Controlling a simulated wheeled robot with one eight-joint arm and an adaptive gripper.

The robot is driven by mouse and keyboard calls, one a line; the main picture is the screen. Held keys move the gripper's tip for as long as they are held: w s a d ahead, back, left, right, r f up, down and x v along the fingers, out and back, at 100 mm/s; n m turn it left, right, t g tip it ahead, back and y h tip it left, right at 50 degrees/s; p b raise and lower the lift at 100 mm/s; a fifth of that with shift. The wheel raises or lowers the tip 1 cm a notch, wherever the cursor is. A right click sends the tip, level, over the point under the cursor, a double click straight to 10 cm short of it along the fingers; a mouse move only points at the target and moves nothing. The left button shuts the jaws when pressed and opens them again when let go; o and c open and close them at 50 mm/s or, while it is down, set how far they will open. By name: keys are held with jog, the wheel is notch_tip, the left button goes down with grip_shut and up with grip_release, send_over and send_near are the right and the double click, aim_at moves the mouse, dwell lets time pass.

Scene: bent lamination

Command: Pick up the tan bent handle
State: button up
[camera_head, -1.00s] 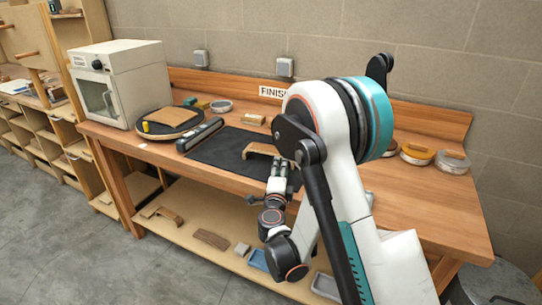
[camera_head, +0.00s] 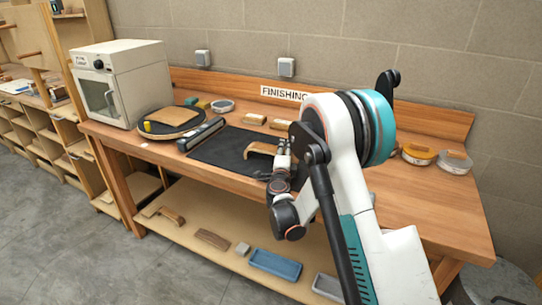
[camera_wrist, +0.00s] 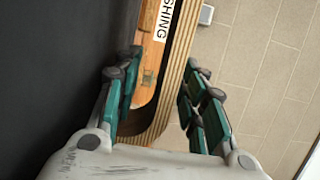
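The tan bent handle (camera_head: 262,149) lies on the black mat near its right end. In the wrist view its striped, layered edge (camera_wrist: 178,75) runs between the fingers and curves left at the bottom. My gripper (camera_wrist: 163,75) is open, with one teal-padded finger on each side of the handle. A gap shows on the right side; contact on the left side I cannot tell. In the head view my gripper (camera_head: 280,158) is at the handle's right end and hides part of it.
The black mat (camera_head: 215,152) lies on the wooden bench (camera_head: 420,205). A dark bar (camera_head: 200,134) and a round disc with a brown piece (camera_head: 170,120) are to the left. Small tan blocks (camera_head: 253,119) stand behind. Round tins (camera_head: 453,161) are at the right. A blue tray (camera_head: 275,264) is on the shelf below.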

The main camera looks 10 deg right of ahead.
jog(key=shift+x, duration=1.2)
grip_shut()
jog(key=shift+r, duration=0.15)
notch_tip(320, 180, up, 20)
jog(key=p, duration=0.6)
